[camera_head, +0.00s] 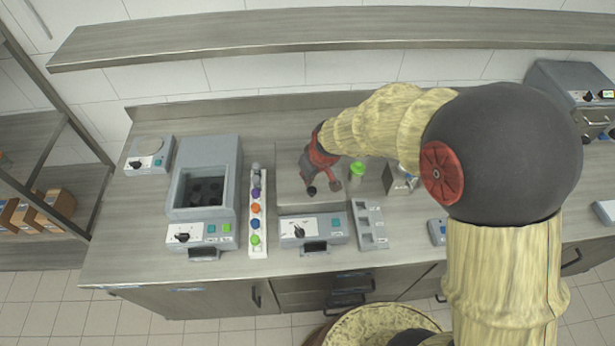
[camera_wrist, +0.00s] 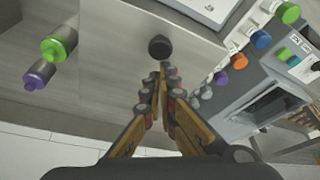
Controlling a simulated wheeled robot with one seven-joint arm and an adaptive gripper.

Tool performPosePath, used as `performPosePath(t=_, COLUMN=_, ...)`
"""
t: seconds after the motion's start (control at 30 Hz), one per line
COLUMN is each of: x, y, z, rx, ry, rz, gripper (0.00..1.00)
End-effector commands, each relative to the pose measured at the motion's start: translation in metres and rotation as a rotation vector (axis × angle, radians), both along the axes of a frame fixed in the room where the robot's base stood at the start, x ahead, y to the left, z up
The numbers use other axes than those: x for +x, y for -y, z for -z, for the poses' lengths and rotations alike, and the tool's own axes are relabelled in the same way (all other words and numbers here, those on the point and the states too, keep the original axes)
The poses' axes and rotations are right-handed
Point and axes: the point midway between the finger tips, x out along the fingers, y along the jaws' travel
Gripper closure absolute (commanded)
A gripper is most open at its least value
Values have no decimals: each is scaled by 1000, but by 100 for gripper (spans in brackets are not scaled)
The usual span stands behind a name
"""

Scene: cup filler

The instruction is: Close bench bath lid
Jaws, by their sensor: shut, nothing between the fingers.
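The bench bath seems to be the middle unit, with a white control panel (camera_head: 313,229) and a dial at its front. Behind the panel lies a flat grey surface that looks like its lid (camera_head: 290,180); I cannot tell whether it is raised or down. A black knob (camera_head: 311,190) shows there, and it also shows in the wrist view (camera_wrist: 160,47). My gripper (camera_head: 334,186) is over this unit. In the wrist view, my gripper (camera_wrist: 163,68) is shut and empty, its fingertips just short of the knob. My arm hides part of the bench.
A row of coloured caps in a white rack (camera_head: 257,213) stands to the left. A green-capped bottle (camera_head: 357,170) and a grey tray (camera_head: 370,225) stand to the right. A shelf (camera_head: 330,32) hangs above the bench.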

Motion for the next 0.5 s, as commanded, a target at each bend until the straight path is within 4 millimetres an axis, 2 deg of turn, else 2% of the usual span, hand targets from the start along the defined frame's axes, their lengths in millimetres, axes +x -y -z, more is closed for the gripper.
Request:
performPosePath(t=0.3, x=-17, y=10, z=-62, rx=0, ry=7, rz=0, gripper=100)
performPosePath(t=0.5, x=-27, y=15, z=-90, rx=1, ry=5, rz=2, gripper=100)
